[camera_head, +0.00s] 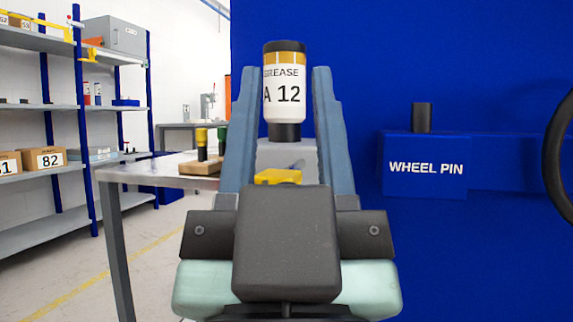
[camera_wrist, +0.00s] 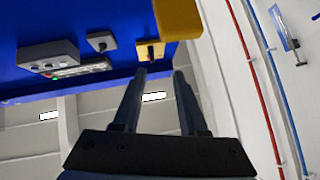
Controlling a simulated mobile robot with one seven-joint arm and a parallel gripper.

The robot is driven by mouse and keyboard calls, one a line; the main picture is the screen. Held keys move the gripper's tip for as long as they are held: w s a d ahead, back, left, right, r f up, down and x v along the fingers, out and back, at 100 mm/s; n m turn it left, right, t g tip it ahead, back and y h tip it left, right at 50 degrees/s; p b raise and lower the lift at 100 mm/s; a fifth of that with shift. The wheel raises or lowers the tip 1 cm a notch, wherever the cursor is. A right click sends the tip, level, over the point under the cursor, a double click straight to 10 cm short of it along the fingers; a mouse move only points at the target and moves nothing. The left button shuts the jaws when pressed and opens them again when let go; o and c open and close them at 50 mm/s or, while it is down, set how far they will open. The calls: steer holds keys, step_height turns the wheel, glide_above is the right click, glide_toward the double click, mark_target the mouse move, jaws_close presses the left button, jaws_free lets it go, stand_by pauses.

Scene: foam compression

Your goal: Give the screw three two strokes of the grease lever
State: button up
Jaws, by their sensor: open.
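A white grease cartridge (camera_head: 285,93) with a yellow band and the label "GREASE A 12" shows in the head view between the fingers of my gripper (camera_head: 285,70). It stands on a black neck above a grey block (camera_head: 286,153). A yellow part (camera_head: 278,176), perhaps the grease lever, lies below that block, partly hidden by my gripper body. My gripper also shows in the wrist view (camera_wrist: 160,73), open and with nothing seen between its fingertips. A yellow block (camera_wrist: 178,18) is near the camera at the top there. I cannot make out a marked screw three.
A blue wall holds a "WHEEL PIN" box (camera_head: 425,165) with a dark pin, right of my gripper. A black ring (camera_head: 560,160) is at the right edge. A table (camera_head: 130,172) with a wooden block (camera_head: 203,168) and shelves (camera_head: 40,105) are left. Open floor lies between.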

jaws_close()
stand_by(1.7)
